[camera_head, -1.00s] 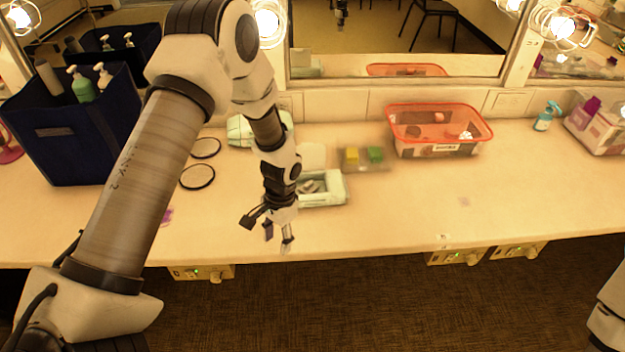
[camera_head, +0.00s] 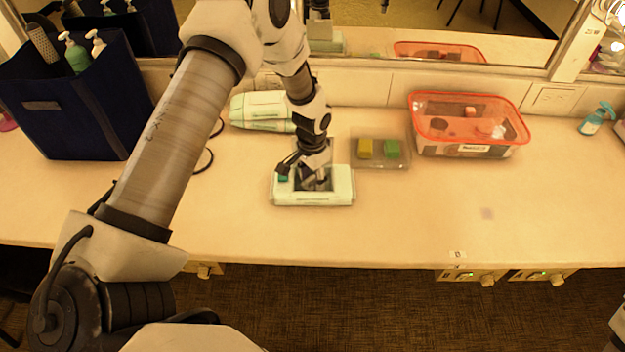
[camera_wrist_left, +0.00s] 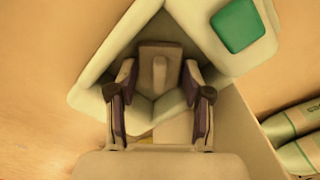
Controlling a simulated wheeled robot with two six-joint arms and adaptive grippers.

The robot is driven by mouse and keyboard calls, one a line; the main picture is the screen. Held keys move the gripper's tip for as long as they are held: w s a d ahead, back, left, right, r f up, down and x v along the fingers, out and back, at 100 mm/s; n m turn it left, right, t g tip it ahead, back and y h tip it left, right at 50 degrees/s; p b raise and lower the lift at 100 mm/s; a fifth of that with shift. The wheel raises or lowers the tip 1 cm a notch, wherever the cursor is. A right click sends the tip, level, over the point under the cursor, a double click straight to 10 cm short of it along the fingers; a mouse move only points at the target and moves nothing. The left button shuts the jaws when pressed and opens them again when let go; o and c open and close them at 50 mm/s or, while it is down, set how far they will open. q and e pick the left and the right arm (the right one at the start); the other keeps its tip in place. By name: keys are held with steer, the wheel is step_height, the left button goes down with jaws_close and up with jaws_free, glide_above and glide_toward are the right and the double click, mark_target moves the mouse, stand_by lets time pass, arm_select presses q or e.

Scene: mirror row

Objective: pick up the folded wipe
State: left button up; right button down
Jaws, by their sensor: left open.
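The folded wipe (camera_wrist_left: 160,68) shows as a grey-brown block inside an open pale green box. The box (camera_head: 312,198) stands on the counter, and its rim (camera_wrist_left: 88,98) fills much of the left wrist view. My left gripper (camera_head: 313,184) points down into the box opening. In the left wrist view my left gripper (camera_wrist_left: 158,90) is open, with one finger on each side of the wipe's near part. I cannot tell whether the fingers touch it. In the head view the wipe is hidden by the gripper. My right gripper is not in view.
A rounded pale green pack (camera_head: 262,110) lies behind the box. A clear tray (camera_head: 380,162) with yellow and green blocks is to the right, then a red-rimmed bin (camera_head: 470,140). A dark blue caddy (camera_head: 75,120) stands at left. The counter's front right is clear.

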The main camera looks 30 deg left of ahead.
mark_target(312, 178)
arm_select(q)
steer(key=shift+f, duration=0.15)
steer(key=c, duration=0.6)
steer(key=shift+o, duration=0.2)
step_height(312, 178, up, 18)
steer(key=b, duration=0.1)
steer(key=shift+b, duration=0.3)
steer(key=shift+o, duration=0.4)
